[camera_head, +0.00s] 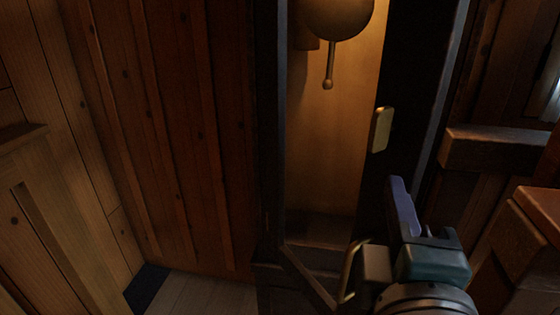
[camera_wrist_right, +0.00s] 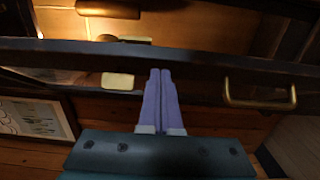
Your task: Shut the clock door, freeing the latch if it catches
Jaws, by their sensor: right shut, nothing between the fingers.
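The tall dark clock case (camera_head: 268,130) stands open to view, its inside lit warm. A brass latch plate (camera_head: 382,130) is on the dark right side of the opening; a pale plate also shows in the right wrist view (camera_wrist_right: 118,80). The door's dark frame (camera_head: 308,278) angles out toward me at the bottom, so the door is ajar. A brass handle (camera_head: 349,272) is beside my gripper, and in the right wrist view (camera_wrist_right: 260,100) it lies right of the fingers. My right gripper (camera_head: 400,195) is shut and empty, below the latch plate. Contact with the door is unclear. My left gripper is out of view.
A round pendulum bob (camera_head: 338,15) hangs inside the case at the top. A wooden ledge (camera_head: 495,148) and a reddish wooden block (camera_head: 540,205) are close on the right. Plank wall (camera_head: 160,120) fills the left, with a strip of pale floor (camera_head: 200,292) below.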

